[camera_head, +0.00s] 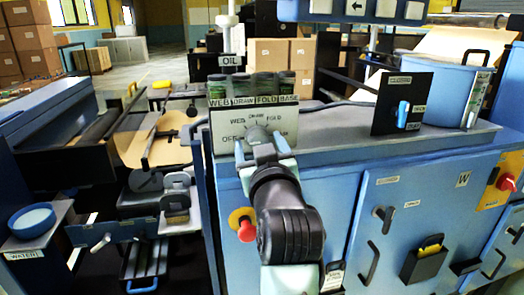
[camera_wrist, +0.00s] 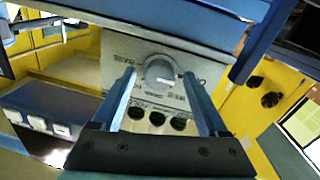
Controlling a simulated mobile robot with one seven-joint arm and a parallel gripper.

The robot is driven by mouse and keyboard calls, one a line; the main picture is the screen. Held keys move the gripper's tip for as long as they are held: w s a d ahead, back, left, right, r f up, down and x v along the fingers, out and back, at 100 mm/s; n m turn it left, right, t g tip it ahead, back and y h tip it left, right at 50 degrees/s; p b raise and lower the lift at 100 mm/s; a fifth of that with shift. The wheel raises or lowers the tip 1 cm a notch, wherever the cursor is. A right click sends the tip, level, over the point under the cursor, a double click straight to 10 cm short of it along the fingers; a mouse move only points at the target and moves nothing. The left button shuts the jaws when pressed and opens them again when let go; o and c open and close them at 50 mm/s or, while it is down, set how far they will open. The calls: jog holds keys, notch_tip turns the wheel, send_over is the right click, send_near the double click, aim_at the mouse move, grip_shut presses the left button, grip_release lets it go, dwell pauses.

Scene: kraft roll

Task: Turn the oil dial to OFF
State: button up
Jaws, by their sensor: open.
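The oil dial (camera_wrist: 160,72) is a round grey knob on a pale plate (camera_wrist: 207,65) below the OIL sign (camera_head: 231,61). In the head view the plate reads OFF, WEB, DRAW and FOLD, and my gripper (camera_head: 261,150) covers most of the dial. In the wrist view the plate is upside down. A white mark on the dial points rightward there; which label it meets I cannot tell. My gripper is open, with one finger on each side of the dial. Whether they touch it is unclear.
Several glass oil cups (camera_head: 254,84) stand just above the plate. A red button (camera_head: 246,230) sits below on the blue cabinet (camera_head: 342,180). A black panel with a blue switch (camera_head: 402,115) and a blue pot (camera_head: 437,95) stand to the right.

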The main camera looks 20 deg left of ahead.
jog(key=b+v, duration=0.2)
jog(key=v, duration=1.1)
jog(key=shift+w, duration=0.1)
jog(key=s+d+r+m+t+h+p, duration=0.2)
jog(key=s+d+r+t+h, duration=0.1)
jog(key=r, duration=0.6)
jog(key=s+d+r+m+t+h+p, duration=0.2)
jog(key=s+d+r+m+t+h, duration=0.1)
jog(key=r, duration=0.7)
jog(key=s+d+r+m+t+h+p, duration=0.2)
jog(key=d+r+t, duration=0.3)
jog(key=r, duration=0.4)
jog(key=shift+s+d+m+h, duration=0.4)
jog(key=shift+s+d, duration=0.35)
jog(key=shift+s, duration=0.15)
jog(key=shift+r, duration=0.15)
